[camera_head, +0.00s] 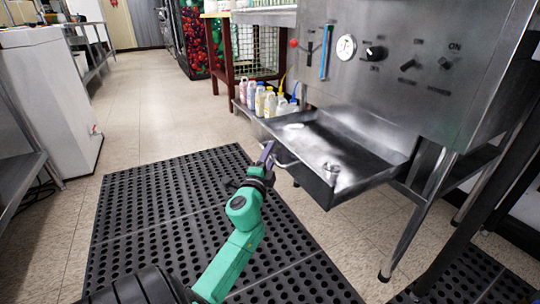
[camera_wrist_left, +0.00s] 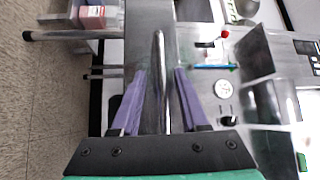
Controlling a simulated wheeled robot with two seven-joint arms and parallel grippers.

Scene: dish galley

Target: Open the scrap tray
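The scrap tray (camera_head: 306,181) is a steel drawer under the dish machine's front panel in the head view. It stands pulled out, with its inside showing. Its bar handle (camera_head: 285,162) is on the front wall. My left gripper (camera_head: 268,153) is at that handle. In the left wrist view the handle bar (camera_wrist_left: 160,70) runs between the two purple fingers, which stand apart with a gap on each side of it. The left gripper is open. Whether a finger touches the bar is hard to tell. My right gripper is not in view.
A small clear or metal cup-like item (camera_head: 331,172) is in the tray. Several bottles (camera_head: 262,100) stand on a low shelf left of it. The machine panel (camera_head: 400,60) with knobs is above. A black perforated mat (camera_head: 165,205) covers the floor in front, otherwise clear.

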